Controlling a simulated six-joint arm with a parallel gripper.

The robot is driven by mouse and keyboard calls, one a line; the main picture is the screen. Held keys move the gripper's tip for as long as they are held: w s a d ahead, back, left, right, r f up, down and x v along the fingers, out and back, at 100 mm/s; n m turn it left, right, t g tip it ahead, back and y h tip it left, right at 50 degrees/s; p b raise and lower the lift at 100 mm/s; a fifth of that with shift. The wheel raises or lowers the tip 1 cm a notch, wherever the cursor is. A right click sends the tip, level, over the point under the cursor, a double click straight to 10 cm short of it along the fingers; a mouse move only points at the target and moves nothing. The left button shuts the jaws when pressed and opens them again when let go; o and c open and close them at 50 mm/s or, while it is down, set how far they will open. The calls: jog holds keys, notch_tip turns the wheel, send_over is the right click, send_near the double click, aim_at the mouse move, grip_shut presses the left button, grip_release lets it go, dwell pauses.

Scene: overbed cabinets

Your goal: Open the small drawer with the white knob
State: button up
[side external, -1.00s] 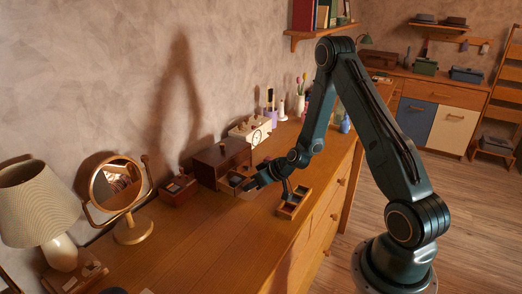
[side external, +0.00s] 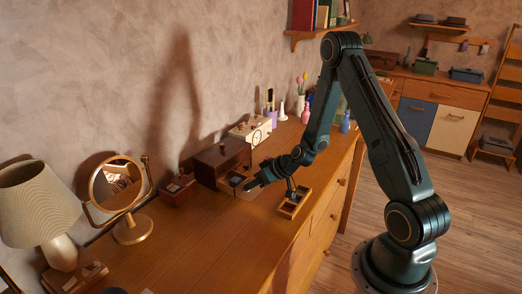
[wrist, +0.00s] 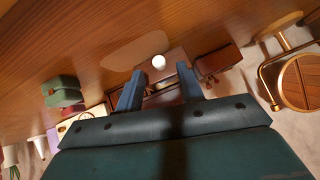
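A small dark brown cabinet (side external: 222,156) stands on the long wooden dresser top against the wall. Its small drawer (side external: 231,181) stands out from the cabinet front, with part of the inside showing. The white knob (wrist: 158,62) shows in the wrist view on the drawer front. My gripper (side external: 249,184) is in front of the drawer. In the wrist view my gripper (wrist: 160,69) is open, with the knob in the gap between the fingertips and no finger visibly touching it. The knob is hard to make out in the side view.
A small red-brown box (side external: 178,190) and a round mirror (side external: 118,184) stand to the left. A cream box (side external: 250,130) stands behind the cabinet. An open wooden tray (side external: 294,203) lies right of my gripper. The dresser top in front is clear.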

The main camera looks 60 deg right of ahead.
jog(key=v, duration=1.2)
jog(key=shift+s, duration=0.1)
jog(key=s+a+r+n+g, duration=0.3)
jog(key=s+a+r, duration=0.1)
jog(key=a+r, duration=0.75)
jog(key=s+a+r, duration=0.3)
jog(key=s+r, duration=0.1)
jog(key=s, duration=0.2)
jog(key=s+a+r+m+h, duration=0.1)
jog(key=s+a+r, duration=0.2)
jog(key=s, duration=0.4)
jog(key=shift+s+r+g, duration=0.2)
jog(key=shift+r+g, duration=0.1)
jog(key=shift+r, duration=0.4)
